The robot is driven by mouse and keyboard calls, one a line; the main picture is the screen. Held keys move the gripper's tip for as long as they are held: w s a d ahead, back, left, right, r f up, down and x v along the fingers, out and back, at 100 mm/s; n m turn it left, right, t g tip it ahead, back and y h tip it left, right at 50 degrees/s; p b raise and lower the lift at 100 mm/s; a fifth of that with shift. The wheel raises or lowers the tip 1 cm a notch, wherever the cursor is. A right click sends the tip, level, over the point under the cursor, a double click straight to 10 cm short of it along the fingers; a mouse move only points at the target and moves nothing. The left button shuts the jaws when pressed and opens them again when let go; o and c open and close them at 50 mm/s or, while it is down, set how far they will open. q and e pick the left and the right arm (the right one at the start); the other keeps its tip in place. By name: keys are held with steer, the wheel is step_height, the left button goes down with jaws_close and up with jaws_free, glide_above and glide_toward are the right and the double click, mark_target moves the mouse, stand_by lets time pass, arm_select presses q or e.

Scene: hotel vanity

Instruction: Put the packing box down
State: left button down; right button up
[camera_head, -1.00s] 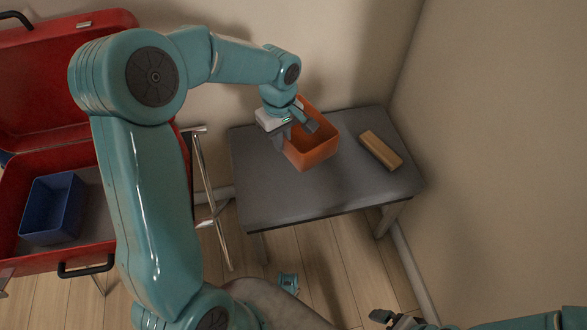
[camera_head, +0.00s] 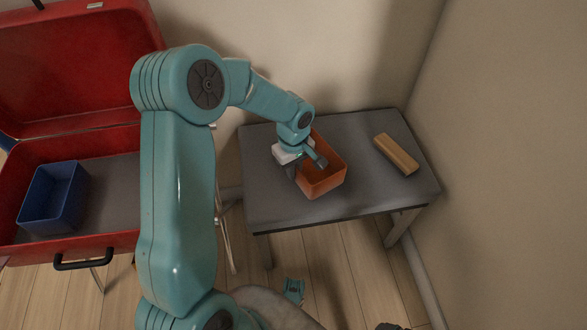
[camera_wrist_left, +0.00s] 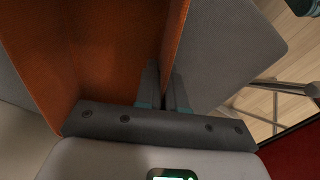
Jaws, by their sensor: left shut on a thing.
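The packing box is an open orange box (camera_head: 324,185), upright over the grey table (camera_head: 262,192), left of its middle. Whether its base touches the tabletop is hard to tell. My left gripper (camera_head: 306,166) is shut on the box's near-left wall. In the left wrist view the gripper's two fingers (camera_wrist_left: 165,90) pinch the orange wall, and the box interior (camera_wrist_left: 112,45) is on the left. My right gripper (camera_head: 390,326) barely shows as a dark piece at the bottom edge.
A wooden block (camera_head: 396,154) lies on the table right of the box. An open red suitcase (camera_head: 110,143) on a stand at left holds a blue box (camera_head: 53,198). Walls border the table behind and right. Bare tabletop lies around the box.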

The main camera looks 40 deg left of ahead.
arm_select(q)
steer(key=shift+f, duration=0.2)
steer(key=c, duration=1.2)
jaws_free()
steer(key=shift+c, duration=0.2)
steer(key=shift+r, duration=0.15)
steer(key=shift+r, duration=0.35)
step_height(320, 180, up, 12)
steer(key=p, duration=0.4)
steer(key=shift+f, duration=0.25)
